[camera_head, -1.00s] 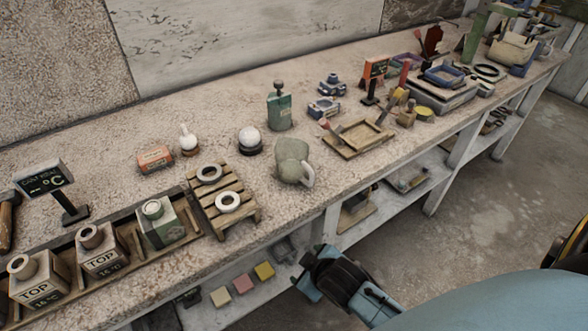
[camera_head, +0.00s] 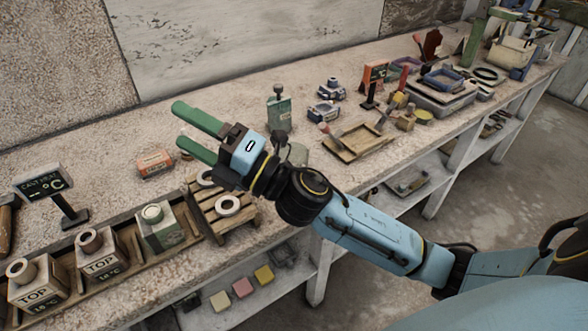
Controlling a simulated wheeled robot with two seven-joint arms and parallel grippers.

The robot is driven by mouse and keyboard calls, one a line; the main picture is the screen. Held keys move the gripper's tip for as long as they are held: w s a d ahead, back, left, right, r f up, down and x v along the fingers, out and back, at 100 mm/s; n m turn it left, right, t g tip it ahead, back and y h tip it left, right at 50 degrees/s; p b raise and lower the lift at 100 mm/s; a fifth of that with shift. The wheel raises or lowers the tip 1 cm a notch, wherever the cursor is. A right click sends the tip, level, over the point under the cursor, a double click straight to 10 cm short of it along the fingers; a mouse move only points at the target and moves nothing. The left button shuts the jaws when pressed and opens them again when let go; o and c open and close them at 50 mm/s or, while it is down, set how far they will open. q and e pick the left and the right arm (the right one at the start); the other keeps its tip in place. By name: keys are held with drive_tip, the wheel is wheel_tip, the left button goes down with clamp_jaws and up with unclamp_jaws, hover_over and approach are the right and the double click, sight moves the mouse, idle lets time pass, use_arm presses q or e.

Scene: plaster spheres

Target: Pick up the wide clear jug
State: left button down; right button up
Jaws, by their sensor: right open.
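The wide clear jug (camera_head: 298,153) stands on the workbench near its front edge. It is greenish and see-through, and my right arm hides most of it, including its handle. My right gripper (camera_head: 180,124) is open, with two green fingers pointing left. It is above the bench, to the left of the jug, and nothing shows between its fingers. My left gripper is not in view.
A slatted wooden stand (camera_head: 232,219) with pale rings is below the gripper. A green flask (camera_head: 279,114) stands behind the jug, and a wooden tray (camera_head: 345,153) lies to its right. An orange box (camera_head: 154,163) and TOP-labelled blocks (camera_head: 102,255) are at left.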

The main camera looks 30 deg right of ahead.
drive_tip(key=s+a+f+n+g+y, duration=0.1)
drive_tip(key=s+a+f+n+g, duration=0.15)
drive_tip(key=n+g, duration=0.55)
drive_tip(key=s+a+f+n+g+y, duration=0.1)
drive_tip(key=a+n+g+y, duration=0.15)
drive_tip(key=n+g, duration=0.55)
drive_tip(key=w+d+f+n+h, duration=0.1)
drive_tip(key=d+f+n+h, duration=0.3)
drive_tip(key=f+n+h, duration=0.25)
drive_tip(key=w+d+n+h, duration=0.1)
drive_tip(key=d+h, duration=0.3)
drive_tip(key=d, duration=0.3)
drive_tip(key=w+d+n+h, duration=0.1)
drive_tip(key=d+h, duration=0.3)
drive_tip(key=d, duration=0.4)
drive_tip(key=w+d+f+n+g+h, duration=0.1)
drive_tip(key=w+d+h, duration=0.1)
drive_tip(key=d+h, duration=0.2)
drive_tip(key=shift+w+d, duration=0.15)
drive_tip(key=shift+d, duration=1.65)
drive_tip(key=f, duration=0.6)
drive_tip(key=shift+d+f, duration=0.25)
drive_tip(key=shift+d, duration=0.05)
drive_tip(key=f, duration=0.4)
drive_tip(key=f+b, duration=0.1)
drive_tip(key=f, duration=0.1)
drive_tip(key=shift+w+a+f, duration=0.15)
drive_tip(key=shift+w+f, duration=0.1)
drive_tip(key=shift+w, duration=0.05)
drive_tip(key=c, duration=1.4)
